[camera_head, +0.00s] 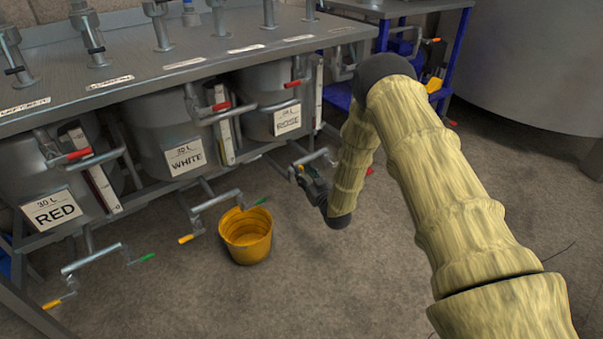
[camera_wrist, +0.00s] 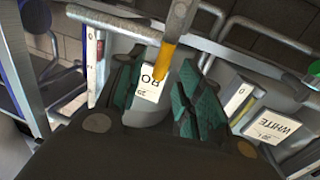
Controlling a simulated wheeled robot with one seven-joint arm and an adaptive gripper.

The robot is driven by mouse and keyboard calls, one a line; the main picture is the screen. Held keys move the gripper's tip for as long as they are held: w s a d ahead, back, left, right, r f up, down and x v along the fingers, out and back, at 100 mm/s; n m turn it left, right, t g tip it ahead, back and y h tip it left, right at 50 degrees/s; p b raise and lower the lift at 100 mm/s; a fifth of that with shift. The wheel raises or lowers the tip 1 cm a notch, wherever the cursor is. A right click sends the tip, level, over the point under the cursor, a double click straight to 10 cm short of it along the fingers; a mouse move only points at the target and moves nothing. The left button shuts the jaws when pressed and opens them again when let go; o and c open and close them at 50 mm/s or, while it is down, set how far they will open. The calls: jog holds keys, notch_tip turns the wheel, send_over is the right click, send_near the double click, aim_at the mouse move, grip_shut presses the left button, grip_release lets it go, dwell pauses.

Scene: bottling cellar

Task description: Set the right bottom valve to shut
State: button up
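The right bottom valve sits on the outlet pipe (camera_head: 312,157) below the ROSE vat, at the right end of the row. In the wrist view its grey pipe end (camera_wrist: 181,18) comes down from the top, with a yellow lever (camera_wrist: 164,62) reaching in between my finger pads. My gripper (camera_head: 306,182) is low beside this pipe and hides most of the lever in the head view. In the wrist view my gripper (camera_wrist: 160,88) is open, with green pads on either side of the lever's tip. Whether a pad touches it I cannot tell.
A yellow bucket (camera_head: 246,238) stands on the floor under the middle outlet (camera_head: 218,200). The left outlet (camera_head: 92,258) has yellow and green levers. A blue-framed cart (camera_head: 447,55) and a large tank (camera_head: 530,60) stand at the right.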

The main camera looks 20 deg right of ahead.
aim_at(302, 170)
jog(key=shift+w+a+b, duration=0.2)
jog(key=shift+w+b, duration=0.05)
jog(key=shift+w, duration=0.65)
jog(key=shift+w+a+b, duration=0.15)
jog(key=shift+w+b, duration=0.1)
jog(key=shift+w, duration=0.65)
grip_shut()
